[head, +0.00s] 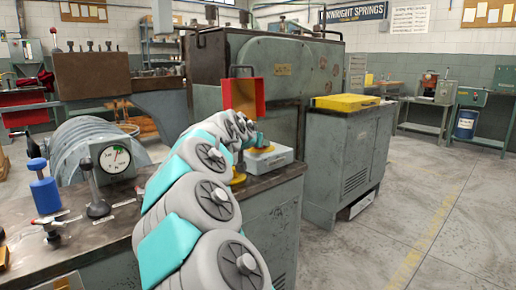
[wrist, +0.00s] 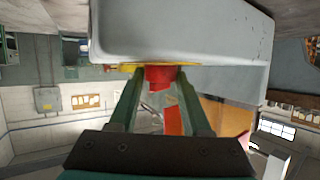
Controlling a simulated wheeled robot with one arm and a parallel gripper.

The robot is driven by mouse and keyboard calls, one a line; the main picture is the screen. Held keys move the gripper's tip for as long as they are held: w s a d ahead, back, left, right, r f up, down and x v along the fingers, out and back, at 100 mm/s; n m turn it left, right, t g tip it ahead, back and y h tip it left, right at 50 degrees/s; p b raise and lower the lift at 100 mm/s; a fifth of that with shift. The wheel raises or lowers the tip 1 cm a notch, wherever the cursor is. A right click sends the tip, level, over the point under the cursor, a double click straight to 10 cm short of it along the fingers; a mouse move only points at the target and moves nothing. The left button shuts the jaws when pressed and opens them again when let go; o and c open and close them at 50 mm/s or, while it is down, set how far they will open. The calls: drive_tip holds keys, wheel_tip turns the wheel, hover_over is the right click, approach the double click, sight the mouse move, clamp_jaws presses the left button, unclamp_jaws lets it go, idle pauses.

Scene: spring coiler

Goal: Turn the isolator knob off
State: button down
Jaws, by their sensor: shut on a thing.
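The isolator is a pale grey box (head: 270,158) with a yellow plate on top, on the bench corner in the head view. In the wrist view its grey housing (wrist: 190,30) fills the top, with a thin yellow edge (wrist: 125,68) and the red knob (wrist: 158,74) projecting from it. My gripper (wrist: 160,82) is shut on the red knob, one green finger on each side. In the head view my arm reaches over the bench to the box; the knob cannot be made out there. The knob's exact angle is hard to read.
A red open-fronted box (head: 244,95) stands just behind the isolator. A blue-handled plunger (head: 45,185), a black-knobbed lever (head: 94,190) and a dial gauge (head: 115,159) are on the bench at left. A yellow case (head: 345,102) lies on the cabinet at right. The right floor is clear.

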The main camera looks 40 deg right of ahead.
drive_tip(key=shift+s+d+f+n+t+y+b, duration=0.1)
drive_tip(key=shift+n+t+y+b, duration=0.55)
drive_tip(key=shift+n+t+y, duration=0.35)
drive_tip(key=shift+s+f+n+t+y+b, duration=0.1)
drive_tip(key=shift+n+t+y+b, duration=0.6)
drive_tip(key=shift+n, duration=0.4)
drive_tip(key=shift+d+r+n+t+y+b, duration=0.15)
drive_tip(key=shift+n+t+y+b, duration=0.4)
drive_tip(key=shift+n+y, duration=0.7)
drive_tip(key=shift+d+r+n+t+y+b, duration=0.15)
drive_tip(key=shift+n+t+y+b, duration=0.4)
drive_tip(key=shift+n+y, duration=0.65)
drive_tip(key=n+y, duration=0.1)
drive_tip(key=n+y+p, duration=0.1)
drive_tip(key=y, duration=0.1)
drive_tip(key=shift+s+d+r, duration=0.1)
drive_tip(key=shift+d, duration=0.15)
drive_tip(key=n+y+p, duration=0.1)
drive_tip(key=y+p, duration=0.1)
drive_tip(key=shift+d+n+p, duration=0.15)
drive_tip(key=shift+n+p, duration=0.15)
drive_tip(key=shift+n, duration=0.05)
drive_tip(key=shift+n+y+p, duration=0.35)
drive_tip(key=shift+n+p, duration=0.05)
drive_tip(key=shift+p, duration=0.15)
drive_tip(key=shift+n+y+p, duration=0.6)
drive_tip(key=shift+y+p, duration=0.1)
drive_tip(key=shift+p, duration=0.35)
